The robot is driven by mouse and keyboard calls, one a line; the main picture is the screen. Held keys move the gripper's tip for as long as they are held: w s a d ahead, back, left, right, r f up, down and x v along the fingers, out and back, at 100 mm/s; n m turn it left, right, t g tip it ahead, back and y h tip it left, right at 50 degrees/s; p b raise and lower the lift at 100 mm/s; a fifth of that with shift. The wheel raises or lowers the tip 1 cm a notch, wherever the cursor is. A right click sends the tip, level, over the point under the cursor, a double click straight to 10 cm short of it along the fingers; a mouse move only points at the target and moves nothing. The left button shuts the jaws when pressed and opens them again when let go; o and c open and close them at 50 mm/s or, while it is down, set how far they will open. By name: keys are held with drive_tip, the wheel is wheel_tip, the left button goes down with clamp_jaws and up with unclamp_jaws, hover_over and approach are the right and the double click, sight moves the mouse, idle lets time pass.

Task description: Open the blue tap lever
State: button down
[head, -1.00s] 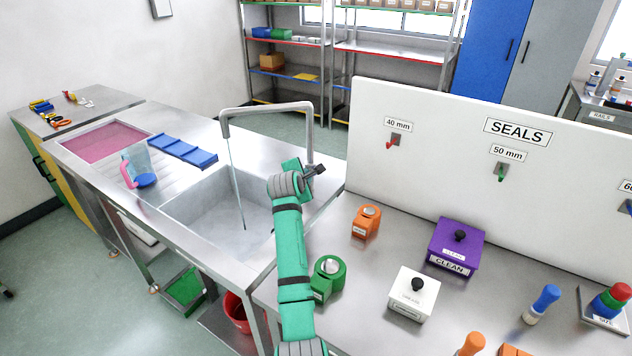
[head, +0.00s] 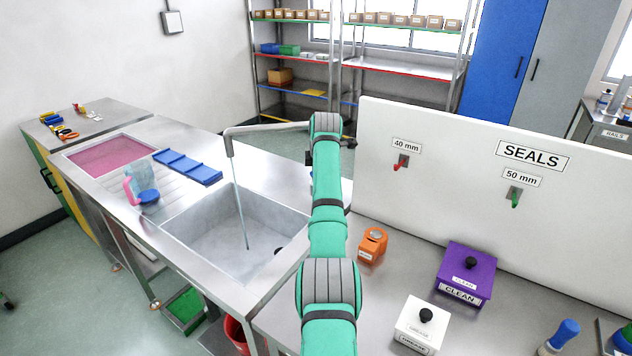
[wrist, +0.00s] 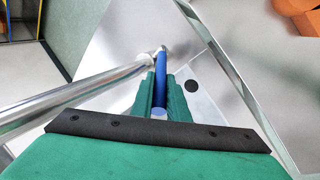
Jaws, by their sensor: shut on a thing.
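The blue tap lever (wrist: 161,68) shows in the wrist view as a blue rod between my two green fingers. My gripper (wrist: 160,80) is shut on it, and the fingers hide part of its sides. The grey metal tap pipe (wrist: 85,92) runs in from the left to a joint by the lever. In the head view the tap (head: 270,128) arches over the sink, and a thin pale stream (head: 240,205) hangs from its spout down into the basin. My arm covers the lever and most of the gripper there.
The steel sink (head: 215,235) lies left of my arm. A white SEALS board (head: 450,170) stands close on the right. An orange container (head: 372,243), a purple box (head: 465,275) and a white box (head: 422,328) stand on the counter. A jug (head: 147,193) stands left of the sink.

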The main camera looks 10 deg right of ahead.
drive_tip(key=shift+w+d+r+y, duration=0.1)
drive_tip(key=shift+w+r+y, duration=0.05)
drive_tip(key=shift+y, duration=0.15)
drive_tip(key=shift+g, duration=0.3)
drive_tip(key=c, duration=1.7)
unclamp_jaws()
drive_tip(key=shift+w+d, duration=0.1)
drive_tip(key=v, duration=1.1)
